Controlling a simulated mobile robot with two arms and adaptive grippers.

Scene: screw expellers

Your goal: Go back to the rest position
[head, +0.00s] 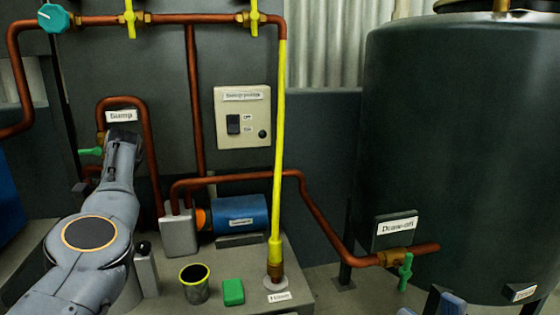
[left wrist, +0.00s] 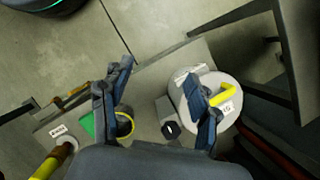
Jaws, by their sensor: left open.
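My left arm reaches up from the lower left in the head view. Its gripper is not clearly visible there; the arm's far end stands in front of the pipework by the "Sump" label (head: 122,116). In the left wrist view my left gripper (left wrist: 160,95) is open, with two blue-grey fingers wide apart and nothing held. Its right finger overlaps a pale round part (left wrist: 230,88) with a yellow handle; I cannot tell whether they touch. Blue-grey tips at the head view's bottom edge look like my right gripper (head: 429,307), mostly cut off.
A dark cup (head: 194,288) with a yellow rim and a green block (head: 233,292) stand on the grey base. A yellow upright pipe (head: 279,150) rises beside them. A blue motor (head: 240,213) is behind. A large dark tank (head: 450,130) fills the right.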

